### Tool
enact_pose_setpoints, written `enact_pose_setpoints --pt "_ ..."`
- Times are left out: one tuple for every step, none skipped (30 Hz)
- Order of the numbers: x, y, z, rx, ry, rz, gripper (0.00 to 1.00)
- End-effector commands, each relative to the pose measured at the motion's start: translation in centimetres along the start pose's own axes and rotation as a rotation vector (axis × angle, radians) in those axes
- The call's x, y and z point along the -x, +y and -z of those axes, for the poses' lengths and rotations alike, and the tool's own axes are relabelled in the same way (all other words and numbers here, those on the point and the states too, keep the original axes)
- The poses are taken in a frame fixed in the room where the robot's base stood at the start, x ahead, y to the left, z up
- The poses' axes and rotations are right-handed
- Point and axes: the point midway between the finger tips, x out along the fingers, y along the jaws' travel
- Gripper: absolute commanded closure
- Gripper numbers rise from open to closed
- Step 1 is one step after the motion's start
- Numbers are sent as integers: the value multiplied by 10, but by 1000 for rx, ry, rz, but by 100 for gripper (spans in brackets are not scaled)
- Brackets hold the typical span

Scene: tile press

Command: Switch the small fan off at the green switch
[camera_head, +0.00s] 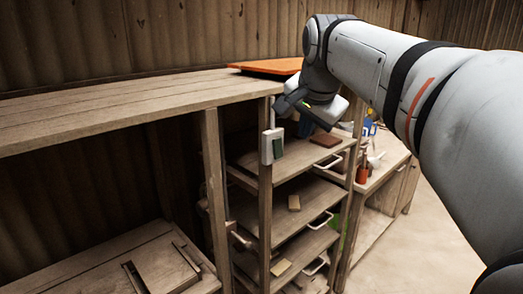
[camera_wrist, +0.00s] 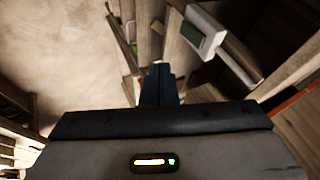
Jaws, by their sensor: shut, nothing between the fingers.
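A pale switch box with a dark green rocker (camera_head: 278,142) is fixed to a wooden post of the shelf unit in the head view. In the wrist view the white box with its grey-green face (camera_wrist: 193,34) shows at the upper right of the fingers. My gripper (camera_head: 283,104) is above the switch in the head view, apart from it as far as I can tell. In the wrist view my gripper (camera_wrist: 159,68) has its dark fingers together, with nothing between them. I cannot make out the small fan in either view.
The shelf unit (camera_head: 305,195) holds small blocks, including a brown one (camera_head: 326,140). An orange board (camera_head: 270,66) lies on the top. A long wooden bench top (camera_head: 110,112) is at left. Cluttered workbench items stand behind at right, and open floor (camera_head: 410,250) lies at right.

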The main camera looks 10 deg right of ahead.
Motion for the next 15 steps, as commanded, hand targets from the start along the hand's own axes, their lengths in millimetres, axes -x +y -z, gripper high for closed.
enact_pose_setpoints --pt "0 -1 -1 2 -1 1 100" --pt "0 -1 -1 3 -1 1 100" --pt "0 -1 -2 4 -2 2 100" --pt "0 -1 -2 5 -2 2 100" --pt "0 -1 -2 5 -2 2 100" --pt "0 -2 -2 6 -2 2 100" --pt "0 -2 -2 6 -3 2 100" --pt "-1 -2 -2 7 -3 2 100" --pt "-3 -2 -2 7 -3 2 100" --pt "-5 -2 -2 7 -3 2 100" --pt "-7 -2 -2 7 -3 2 100" --pt "-12 -2 -2 7 -4 2 100" --pt "-16 -2 -3 8 -5 1 100" --pt "-21 -2 -3 8 -5 1 100" --pt "-28 -2 -3 8 -6 0 100"
